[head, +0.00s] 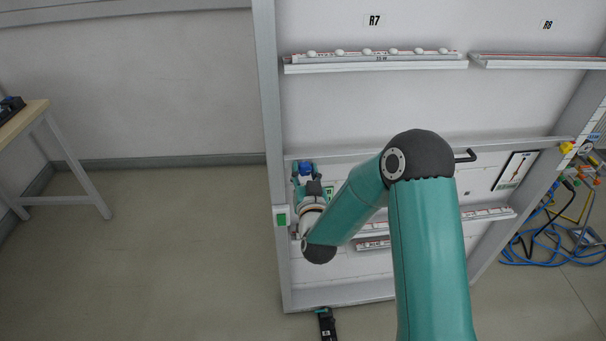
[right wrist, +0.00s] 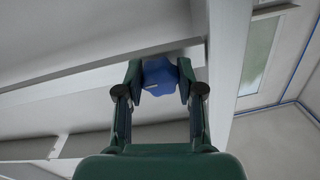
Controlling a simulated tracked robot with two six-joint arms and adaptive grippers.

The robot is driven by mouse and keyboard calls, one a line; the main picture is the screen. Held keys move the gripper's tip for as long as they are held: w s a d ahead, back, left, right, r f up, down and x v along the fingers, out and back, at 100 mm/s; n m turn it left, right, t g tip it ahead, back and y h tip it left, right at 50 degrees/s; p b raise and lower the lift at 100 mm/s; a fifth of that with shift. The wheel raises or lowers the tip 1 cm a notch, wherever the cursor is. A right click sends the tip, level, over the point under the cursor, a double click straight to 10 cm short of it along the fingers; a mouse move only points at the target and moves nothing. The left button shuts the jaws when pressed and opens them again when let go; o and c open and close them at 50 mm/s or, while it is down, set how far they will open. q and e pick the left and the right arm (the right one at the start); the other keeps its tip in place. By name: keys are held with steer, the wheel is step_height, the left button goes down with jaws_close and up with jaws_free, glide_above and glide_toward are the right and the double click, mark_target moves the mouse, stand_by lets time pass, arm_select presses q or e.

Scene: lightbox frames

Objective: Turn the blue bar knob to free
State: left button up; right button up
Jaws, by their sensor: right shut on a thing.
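The blue bar knob (right wrist: 160,75) sits between the two fingers of my right gripper (right wrist: 160,84) in the right wrist view. The fingers are shut on it, one on each side. Its pointer and any position marks cannot be made out. In the head view the knob (head: 306,168) is a small blue patch at the left part of the frame panel, and my right gripper (head: 305,174) is at it, partly covered by its own wrist.
The grey frame (head: 268,110) carries shelf rails (head: 375,66) and a black handle (head: 466,156). A green-marked box (head: 281,217) is on its left post. A small dark object (head: 326,324) lies low near the frame. Cables (head: 545,245) lie at right.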

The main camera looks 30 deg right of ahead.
steer(key=n+b, duration=0.4)
steer(key=b, duration=0.1)
steer(key=shift+f, duration=0.1)
steer(key=n+b, duration=0.2)
steer(key=n, duration=0.2)
steer(key=shift+b, duration=0.35)
steer(key=n, duration=0.1)
steer(key=n+b, duration=0.1)
steer(key=n, duration=0.2)
steer(key=shift+a+r+n+b, duration=0.1)
steer(key=shift+r+n+b, duration=0.15)
steer(key=shift+n+b, duration=0.05)
steer(key=shift+w+r+n, duration=0.1)
steer(key=shift+n, duration=2.3)
steer(key=o, duration=1.2)
steer(key=shift+c, duration=0.2)
